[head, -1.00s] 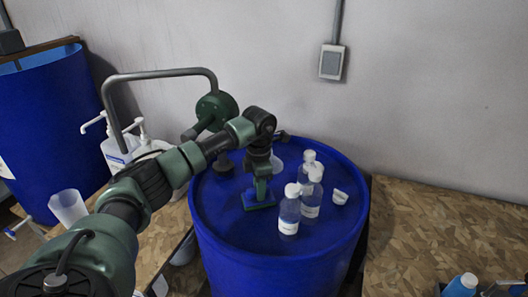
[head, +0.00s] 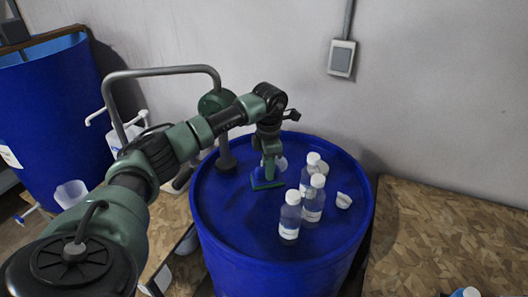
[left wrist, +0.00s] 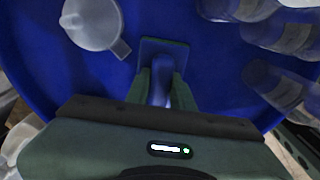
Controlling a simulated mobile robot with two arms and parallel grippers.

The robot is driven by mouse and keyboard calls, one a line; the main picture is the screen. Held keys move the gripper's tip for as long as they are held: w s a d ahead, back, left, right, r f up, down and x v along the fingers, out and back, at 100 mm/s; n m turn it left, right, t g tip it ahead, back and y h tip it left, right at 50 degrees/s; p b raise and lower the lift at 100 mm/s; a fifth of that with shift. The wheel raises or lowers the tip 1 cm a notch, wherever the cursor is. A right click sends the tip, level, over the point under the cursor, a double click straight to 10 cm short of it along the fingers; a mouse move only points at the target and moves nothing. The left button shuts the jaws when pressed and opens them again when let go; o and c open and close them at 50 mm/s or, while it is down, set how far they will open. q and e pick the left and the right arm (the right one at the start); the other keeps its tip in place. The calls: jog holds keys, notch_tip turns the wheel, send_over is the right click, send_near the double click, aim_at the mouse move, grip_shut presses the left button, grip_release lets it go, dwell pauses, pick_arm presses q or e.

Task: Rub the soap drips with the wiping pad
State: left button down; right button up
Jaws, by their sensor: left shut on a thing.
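The wiping pad (head: 266,184) is a flat blue-green block with an upright blue handle. My left gripper (head: 270,150) is shut on the handle, and the pad is low over the top of the blue drum (head: 240,215). It looks flat against the lid. In the left wrist view the fingers (left wrist: 162,88) close on the handle, with the pad (left wrist: 165,48) beyond them. I cannot make out the soap drips with certainty; a faint paler streak may lie on the lid left of the pad. My right gripper is out of view.
A translucent measuring cup (left wrist: 92,22) stands close to the pad. A pump with a curved pipe (head: 160,72) rises behind. The lid's front left is clear.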

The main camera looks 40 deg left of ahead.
pick_arm(q)
jog(key=shift+r, duration=0.6)
jog(key=shift+w+a+r+p, duration=0.15)
jog(key=shift+w+r+p, duration=0.1)
jog(key=shift+r+p, duration=0.5)
jog(key=shift+s+r+p, duration=0.1)
jog(key=shift+r+p, duration=0.3)
jog(key=shift+r, duration=0.05)
jog(key=shift+f, duration=0.1)
